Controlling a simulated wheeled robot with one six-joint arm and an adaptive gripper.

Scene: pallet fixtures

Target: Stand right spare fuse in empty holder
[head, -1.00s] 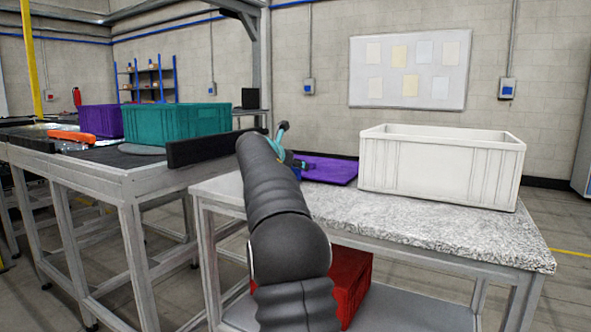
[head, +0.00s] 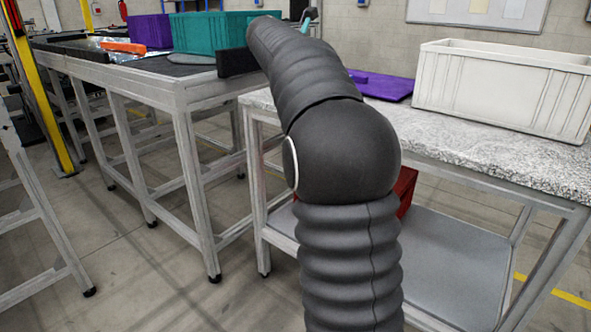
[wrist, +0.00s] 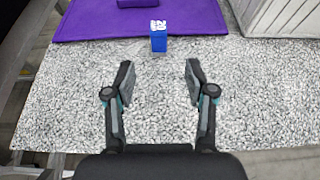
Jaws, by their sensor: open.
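In the wrist view my gripper (wrist: 160,82) is open and empty, its two fingers apart above the speckled stone bench top. In the head view the mat (head: 388,88) shows behind my arm, which hides the blue block and most of my gripper.
A white crate (head: 500,95) stands on the stone bench (head: 470,140), right of the mat. A grey bench at the left carries a teal crate (head: 210,32), a purple crate (head: 148,30) and an orange item (head: 122,46). A red crate (head: 405,190) sits under the stone bench.

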